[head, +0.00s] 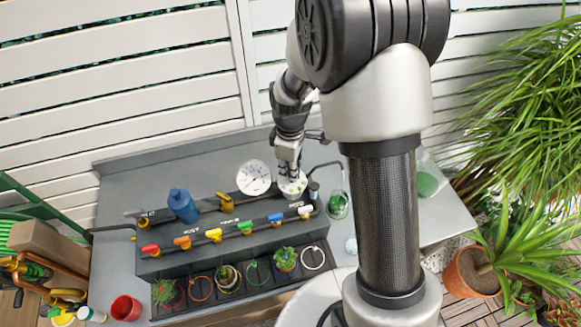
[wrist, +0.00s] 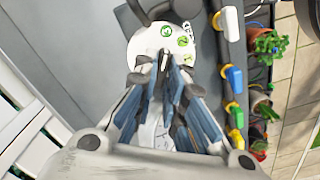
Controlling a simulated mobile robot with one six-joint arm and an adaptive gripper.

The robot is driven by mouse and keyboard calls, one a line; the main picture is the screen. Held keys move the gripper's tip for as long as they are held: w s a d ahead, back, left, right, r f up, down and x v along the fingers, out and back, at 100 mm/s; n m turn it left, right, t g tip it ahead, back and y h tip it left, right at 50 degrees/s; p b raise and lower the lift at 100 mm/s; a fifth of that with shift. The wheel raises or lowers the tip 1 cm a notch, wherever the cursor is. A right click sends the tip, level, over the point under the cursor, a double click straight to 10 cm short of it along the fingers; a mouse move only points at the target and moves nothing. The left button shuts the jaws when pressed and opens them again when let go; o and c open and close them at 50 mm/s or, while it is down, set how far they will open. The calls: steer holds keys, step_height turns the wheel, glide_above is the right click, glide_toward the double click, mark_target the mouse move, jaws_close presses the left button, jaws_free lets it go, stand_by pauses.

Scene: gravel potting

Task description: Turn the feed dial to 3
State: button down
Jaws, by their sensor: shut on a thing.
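The feed dial (head: 294,187) is a white disc with green number marks at the right end of the dark pipe manifold. In the wrist view the dial (wrist: 148,43) lies just beyond my fingertips, with several round green marks on its right half; their numerals are too small to read surely. My gripper (head: 289,168) comes down on it from above. In the wrist view my gripper (wrist: 165,62) has its blue-grey fingers closed together at the dial's middle, shut on its central knob. The fingers hide the knob and the near part of the face, so the setting cannot be told.
Coloured valve handles, such as a white one (head: 305,211), line the front pipe. Potted plants (head: 285,259) sit below. A glass jar (head: 338,205) stands close right.

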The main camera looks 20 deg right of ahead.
steer(key=shift+n, duration=0.4)
steer(key=c, duration=1.7)
jaws_free()
steer(key=shift+o, duration=0.2)
steer(key=shift+r, duration=0.1)
step_height(320, 180, up, 12)
